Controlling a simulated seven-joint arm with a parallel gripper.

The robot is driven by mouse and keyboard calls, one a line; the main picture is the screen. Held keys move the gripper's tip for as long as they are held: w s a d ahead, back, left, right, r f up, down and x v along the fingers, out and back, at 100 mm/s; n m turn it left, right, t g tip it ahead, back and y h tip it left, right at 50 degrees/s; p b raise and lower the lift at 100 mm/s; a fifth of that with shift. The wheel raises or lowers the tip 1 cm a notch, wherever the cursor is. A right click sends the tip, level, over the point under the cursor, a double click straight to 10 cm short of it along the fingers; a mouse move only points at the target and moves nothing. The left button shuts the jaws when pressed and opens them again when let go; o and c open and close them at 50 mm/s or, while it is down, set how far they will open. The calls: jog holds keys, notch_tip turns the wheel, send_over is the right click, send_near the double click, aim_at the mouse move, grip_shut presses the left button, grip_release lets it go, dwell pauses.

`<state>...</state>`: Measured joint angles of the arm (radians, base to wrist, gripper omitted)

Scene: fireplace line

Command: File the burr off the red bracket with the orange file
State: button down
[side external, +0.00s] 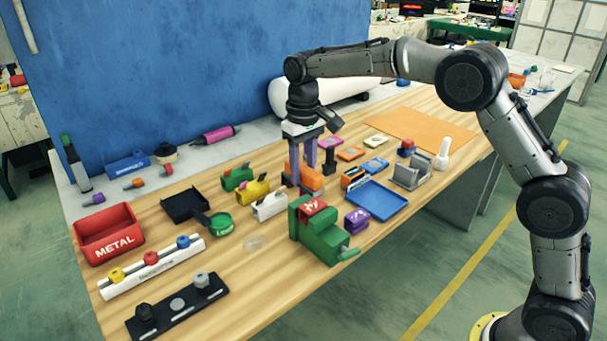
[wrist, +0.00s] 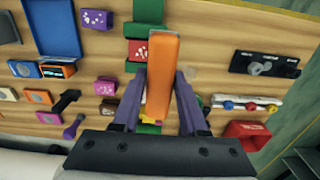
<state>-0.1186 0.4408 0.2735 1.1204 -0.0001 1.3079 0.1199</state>
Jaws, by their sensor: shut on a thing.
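My gripper (side external: 305,180) is shut on the orange file (side external: 310,178), which shows as a wide orange bar between the fingers in the wrist view (wrist: 163,75). The gripper points down, behind the green vise (side external: 322,232) in the side view. The red bracket (side external: 313,207) sits in the top of the vise, with pale marks on its face; it also shows in the wrist view (wrist: 137,49), left of the file. The file appears apart from the bracket. The burr is too small to make out.
A blue tray (side external: 376,200) and a purple block (side external: 357,220) are right of the vise. Green, yellow and white small vises (side external: 269,206) stand to its left. A red METAL bin (side external: 107,232) and a peg rail (side external: 152,266) lie far left. An orange mat (side external: 420,130) lies clear at the back.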

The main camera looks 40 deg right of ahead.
send_over(304, 211)
jog(key=shift+f, duration=3.95)
jog(key=shift+w+d, duration=0.1)
jog(key=shift+d, duration=2.65)
jog(key=shift+a, duration=2.75)
jog(key=shift+r, duration=4.2)
